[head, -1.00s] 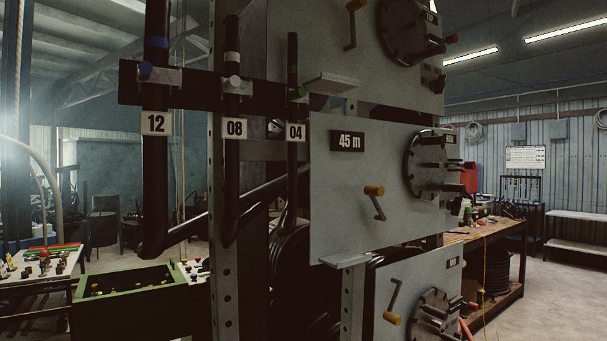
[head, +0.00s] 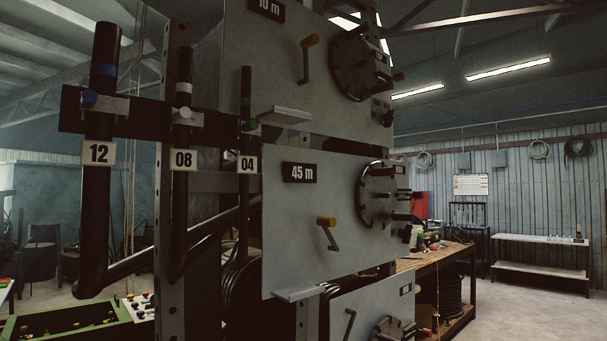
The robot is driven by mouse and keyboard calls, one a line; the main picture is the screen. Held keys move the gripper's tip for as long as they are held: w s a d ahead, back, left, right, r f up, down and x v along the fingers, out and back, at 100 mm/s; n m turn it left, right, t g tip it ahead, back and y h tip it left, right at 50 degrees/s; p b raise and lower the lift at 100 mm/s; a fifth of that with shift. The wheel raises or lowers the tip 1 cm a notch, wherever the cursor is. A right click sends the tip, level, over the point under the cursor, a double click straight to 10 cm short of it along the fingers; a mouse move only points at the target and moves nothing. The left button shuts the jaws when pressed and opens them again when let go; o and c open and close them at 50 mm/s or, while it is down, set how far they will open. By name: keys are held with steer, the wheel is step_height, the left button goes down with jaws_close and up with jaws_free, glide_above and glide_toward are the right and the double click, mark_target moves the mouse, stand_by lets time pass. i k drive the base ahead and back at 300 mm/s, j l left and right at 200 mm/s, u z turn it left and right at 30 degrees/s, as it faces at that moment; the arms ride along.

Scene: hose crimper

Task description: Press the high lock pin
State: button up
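The top reel panel (head: 270,60), labelled "10 m", carries a yellow-handled crank (head: 308,58) and a dark round hub (head: 352,65). A small dark pin with a reddish tip (head: 398,77) sticks out at the right of that hub. It is the highest such pin I see, but I cannot tell whether it is the lock pin or whether it is pressed in. The middle panel (head: 290,225), labelled "45 m", has its own crank (head: 327,232) and hub (head: 378,193) with several dark pegs. A lower panel (head: 345,310) shows partly. My gripper is not in view.
Upright black hoses marked 12 (head: 96,215), 08 and 04 stand at the rack's left, clamped to a dark bar (head: 70,108). A green bin (head: 75,325) is at lower left. A workbench (head: 450,258) stands behind right. Open floor (head: 530,315) lies at right.

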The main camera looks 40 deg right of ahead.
mark_target(416, 195)
steer(key=z, duration=1.7)
